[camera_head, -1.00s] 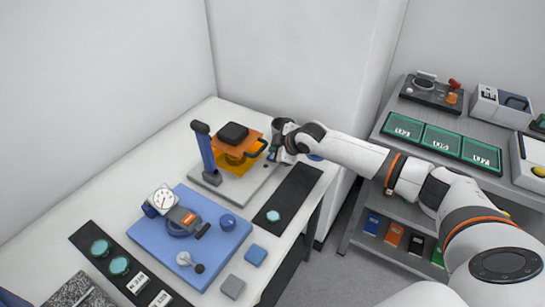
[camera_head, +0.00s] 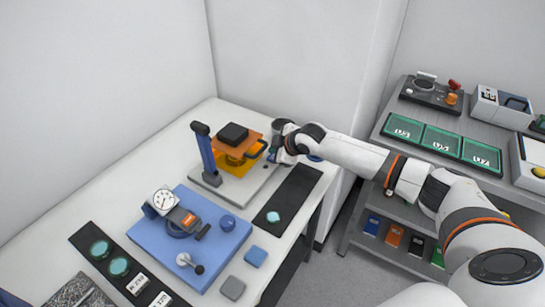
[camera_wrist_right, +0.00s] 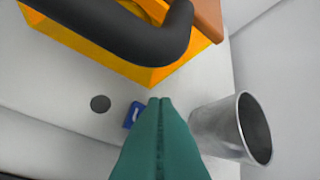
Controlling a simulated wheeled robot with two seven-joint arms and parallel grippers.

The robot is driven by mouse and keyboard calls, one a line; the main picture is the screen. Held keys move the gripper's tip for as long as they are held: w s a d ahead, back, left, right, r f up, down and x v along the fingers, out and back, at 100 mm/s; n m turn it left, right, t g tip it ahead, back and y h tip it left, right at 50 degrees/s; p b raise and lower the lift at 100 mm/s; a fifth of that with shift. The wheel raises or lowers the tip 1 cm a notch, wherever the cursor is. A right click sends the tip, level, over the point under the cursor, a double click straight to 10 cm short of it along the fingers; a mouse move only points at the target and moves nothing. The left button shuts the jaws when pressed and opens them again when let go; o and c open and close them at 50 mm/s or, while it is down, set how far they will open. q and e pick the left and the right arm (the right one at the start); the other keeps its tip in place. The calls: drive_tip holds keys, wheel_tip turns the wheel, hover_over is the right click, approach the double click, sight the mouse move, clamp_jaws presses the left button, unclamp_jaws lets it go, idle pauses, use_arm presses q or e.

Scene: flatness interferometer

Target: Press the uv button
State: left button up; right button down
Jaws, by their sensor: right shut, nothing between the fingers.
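The interferometer stands at the back of the table, with an orange-amber housing (camera_head: 240,153) under a black top, on a pale base plate (camera_head: 262,181). In the right wrist view, a dark round button-like disc (camera_wrist_right: 100,104) sits on the pale surface, beside a small blue label (camera_wrist_right: 132,114) with a white mark. The label is partly hidden by my right gripper (camera_wrist_right: 160,100), whose teal fingers are shut and empty. In the head view the right gripper (camera_head: 271,155) is at the right side of the housing. The tips are right of the disc; contact cannot be told. My left gripper is not in view.
A black curved handle (camera_wrist_right: 165,45) passes in front of the amber housing, near the fingers. A metal cup (camera_wrist_right: 235,127) stands close on their right. A side bench (camera_head: 478,205) stands right.

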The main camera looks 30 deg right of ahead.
drive_tip(key=shift+f, duration=0.15)
idle(0.6)
drive_tip(key=shift+f, duration=0.3)
drive_tip(key=shift+f, duration=0.5)
idle(0.6)
drive_tip(key=shift+r, duration=0.1)
drive_tip(key=shift+r+p, duration=0.8)
wheel_tip(320, 180, up, 5)
drive_tip(key=p, duration=0.5)
drive_tip(key=shift+r, duration=0.1)
